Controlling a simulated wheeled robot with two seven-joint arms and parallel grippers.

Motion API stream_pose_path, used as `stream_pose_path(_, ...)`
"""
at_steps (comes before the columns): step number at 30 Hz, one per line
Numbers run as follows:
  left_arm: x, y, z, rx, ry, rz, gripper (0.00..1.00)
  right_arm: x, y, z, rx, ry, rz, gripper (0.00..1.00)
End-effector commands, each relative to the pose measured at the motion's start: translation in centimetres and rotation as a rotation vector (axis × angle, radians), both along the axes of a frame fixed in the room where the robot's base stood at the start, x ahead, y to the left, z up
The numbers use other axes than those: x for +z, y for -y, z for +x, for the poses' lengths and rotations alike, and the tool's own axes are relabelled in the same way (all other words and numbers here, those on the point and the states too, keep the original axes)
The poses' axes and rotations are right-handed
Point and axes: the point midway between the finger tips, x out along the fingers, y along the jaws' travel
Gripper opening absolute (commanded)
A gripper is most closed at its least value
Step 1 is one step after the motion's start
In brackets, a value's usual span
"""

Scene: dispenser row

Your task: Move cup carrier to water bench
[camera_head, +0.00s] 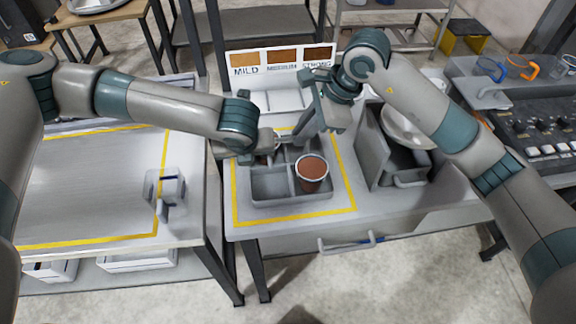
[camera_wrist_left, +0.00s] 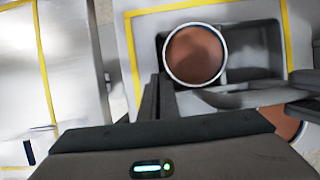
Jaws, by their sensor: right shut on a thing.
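The grey cup carrier (camera_head: 268,186) stands inside the yellow outline on the middle bench (camera_head: 240,228), with divided compartments. A cup with brown contents (camera_head: 312,173) sits in its front right compartment; the front left one looks empty.
A sign (camera_head: 281,60) reading MILD, MEDIUM, STRONG stands behind. A grey holder (camera_head: 375,150) with white dishes stands right of the carrier.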

Motion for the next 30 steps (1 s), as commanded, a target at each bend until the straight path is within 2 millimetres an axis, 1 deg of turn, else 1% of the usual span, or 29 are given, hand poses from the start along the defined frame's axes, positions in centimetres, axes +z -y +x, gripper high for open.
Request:
stream_pose_path(11,0.8,0.0,0.0,0.0,0.001,-0.001,0.0,0.8,0.0,0.0,-0.001,0.002,0.001,0.0)
stream_pose_path(24,3.8,0.0,0.0,0.0,0.001,-0.001,0.0,3.8,0.0,0.0,-0.001,0.002,0.001,0.0)
stream_pose_path(30,4.8,0.0,0.0,0.0,0.001,-0.001,0.0,4.8,0.0,0.0,-0.001,0.002,0.001,0.0)
